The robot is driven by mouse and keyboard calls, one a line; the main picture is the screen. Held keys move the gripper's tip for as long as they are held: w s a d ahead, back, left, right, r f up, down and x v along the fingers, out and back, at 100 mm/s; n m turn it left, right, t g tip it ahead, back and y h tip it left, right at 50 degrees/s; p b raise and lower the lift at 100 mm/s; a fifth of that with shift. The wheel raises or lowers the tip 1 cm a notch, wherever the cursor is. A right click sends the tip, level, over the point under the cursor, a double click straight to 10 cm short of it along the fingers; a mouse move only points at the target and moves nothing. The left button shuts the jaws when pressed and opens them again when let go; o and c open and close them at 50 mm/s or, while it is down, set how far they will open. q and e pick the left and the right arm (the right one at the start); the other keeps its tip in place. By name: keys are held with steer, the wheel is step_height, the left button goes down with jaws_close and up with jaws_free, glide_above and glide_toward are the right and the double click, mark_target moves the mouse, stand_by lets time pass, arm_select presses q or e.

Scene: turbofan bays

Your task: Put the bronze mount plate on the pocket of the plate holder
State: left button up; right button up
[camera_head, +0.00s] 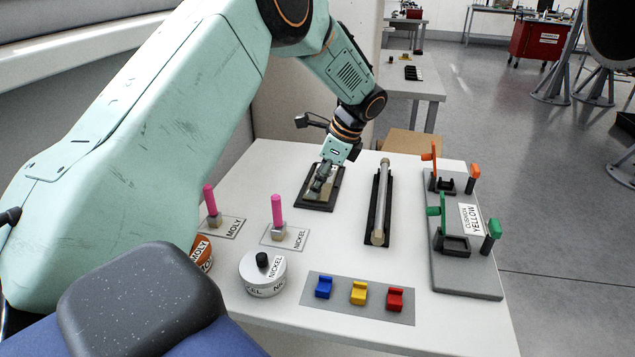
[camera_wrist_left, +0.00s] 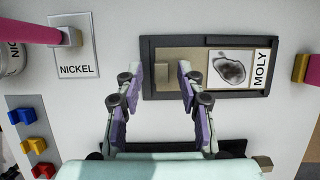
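The bronze mount plate (camera_wrist_left: 196,58) is a flat tan plate with a small raised block, a dark picture and a MOLY label. It lies inside the black frame of the plate holder (camera_wrist_left: 225,40); whether it is fully seated I cannot tell. In the head view the plate (camera_head: 337,176) is partly hidden by my gripper, and the holder (camera_head: 318,206) lies flat on the table. My left gripper (camera_wrist_left: 160,84) is open, its fingers on either side of the block with gaps to both. It also shows in the head view (camera_head: 318,187). My right gripper is not in view.
A rod in a black cradle (camera_head: 381,205) lies right of the holder. A grey fixture (camera_head: 466,270) with orange and green clamps stands at the table's right edge. Pink-handled tools (camera_head: 277,215), a NICKEL tin (camera_head: 263,275) and a grey strip (camera_head: 340,303) with coloured blocks are nearer.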

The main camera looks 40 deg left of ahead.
arm_select(q)
steer(key=p+v, duration=0.2)
steer(key=v, duration=0.9)
steer(key=shift+d+r, duration=0.2)
steer(key=shift+r, duration=0.15)
steer(key=shift+f, duration=0.1)
